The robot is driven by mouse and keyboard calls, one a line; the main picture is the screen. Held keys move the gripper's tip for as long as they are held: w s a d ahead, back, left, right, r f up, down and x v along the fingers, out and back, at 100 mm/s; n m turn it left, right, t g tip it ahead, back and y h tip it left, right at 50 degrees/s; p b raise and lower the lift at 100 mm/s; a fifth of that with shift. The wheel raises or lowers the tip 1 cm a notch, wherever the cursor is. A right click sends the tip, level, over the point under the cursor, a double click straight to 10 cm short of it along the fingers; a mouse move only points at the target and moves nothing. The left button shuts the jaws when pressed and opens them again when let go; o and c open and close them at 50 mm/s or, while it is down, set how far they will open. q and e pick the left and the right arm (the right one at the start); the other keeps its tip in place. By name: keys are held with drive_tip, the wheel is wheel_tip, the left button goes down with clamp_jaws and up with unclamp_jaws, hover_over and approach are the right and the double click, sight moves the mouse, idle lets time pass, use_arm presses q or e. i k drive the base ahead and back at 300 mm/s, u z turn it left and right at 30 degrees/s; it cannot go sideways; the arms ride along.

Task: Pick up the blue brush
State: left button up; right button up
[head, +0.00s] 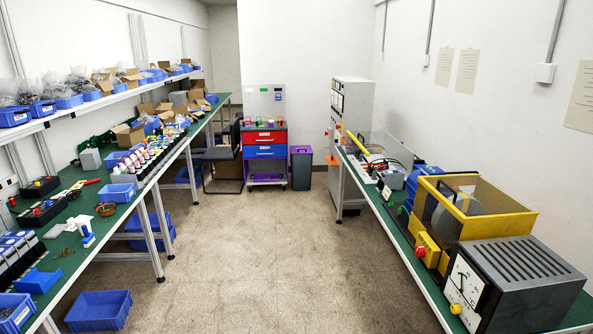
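I cannot clearly make out a blue brush in the head view. A small blue-and-white object (84,231) stands near the right edge of the green workbench on the left; it is too small to tell whether it is the brush. Neither of my grippers is in view.
The left green workbench (75,262) holds blue bins, batteries, bottles and a small brown bowl (106,209). A blue crate (99,311) lies on the floor beside it. The right bench carries a yellow-framed machine (437,213) and a grey meter box (515,285). The middle floor (250,250) is clear.

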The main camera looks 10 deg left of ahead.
sight(90, 237)
drive_tip(key=i, duration=2.2)
drive_tip(key=u, duration=2.55)
